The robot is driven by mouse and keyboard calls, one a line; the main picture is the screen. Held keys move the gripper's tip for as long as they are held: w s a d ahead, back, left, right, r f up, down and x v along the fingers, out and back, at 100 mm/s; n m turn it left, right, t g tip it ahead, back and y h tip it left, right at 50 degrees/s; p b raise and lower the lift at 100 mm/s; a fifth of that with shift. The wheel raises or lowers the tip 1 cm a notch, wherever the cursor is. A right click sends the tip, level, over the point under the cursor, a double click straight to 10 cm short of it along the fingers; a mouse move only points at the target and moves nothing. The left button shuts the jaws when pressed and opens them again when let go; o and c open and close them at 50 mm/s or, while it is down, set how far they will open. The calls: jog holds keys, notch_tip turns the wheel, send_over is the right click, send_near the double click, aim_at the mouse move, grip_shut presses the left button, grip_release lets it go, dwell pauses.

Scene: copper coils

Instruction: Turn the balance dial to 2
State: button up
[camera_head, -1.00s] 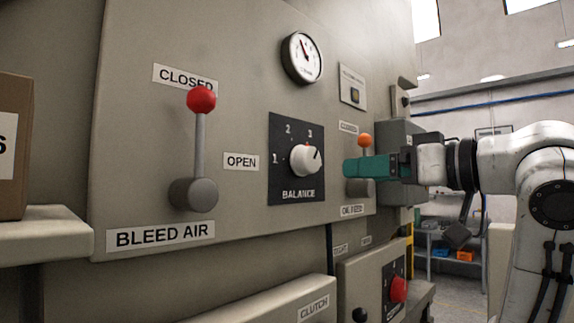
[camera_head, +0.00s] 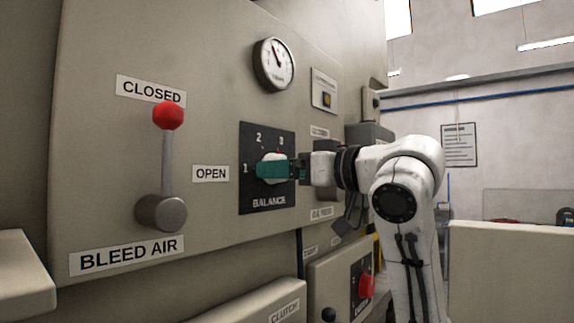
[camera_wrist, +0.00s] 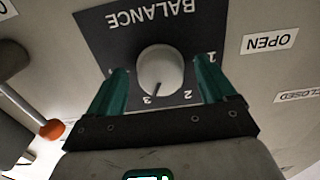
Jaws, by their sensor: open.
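The balance dial is a white round knob (camera_head: 271,156) on a black plate (camera_head: 250,196) marked 1, 2 and 3. In the wrist view the knob (camera_wrist: 161,66) appears upside down with its plate, and its dark pointer line lies close to the 3. My gripper (camera_head: 264,169) is in front of the dial and hides part of the knob in the head view. In the wrist view the green fingers of my gripper (camera_wrist: 159,70) are open, one on each side of the knob, with visible gaps between them and it.
The bleed air lever with a red ball (camera_head: 168,116) stands left of the dial. A round gauge (camera_head: 274,64) is above. An orange-tipped lever (camera_wrist: 51,129) is near my gripper in the wrist view. A lower box bears a red knob (camera_head: 366,286).

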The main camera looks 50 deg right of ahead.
jog(key=shift+w, duration=0.15)
jog(key=shift+c, duration=0.4)
jog(key=c, duration=1)
jog(key=shift+o, duration=0.2)
jog(key=n+b, duration=0.5)
jog(key=n, duration=0.6)
jog(key=shift+d+n, duration=0.1)
jog(key=shift+n, duration=0.3)
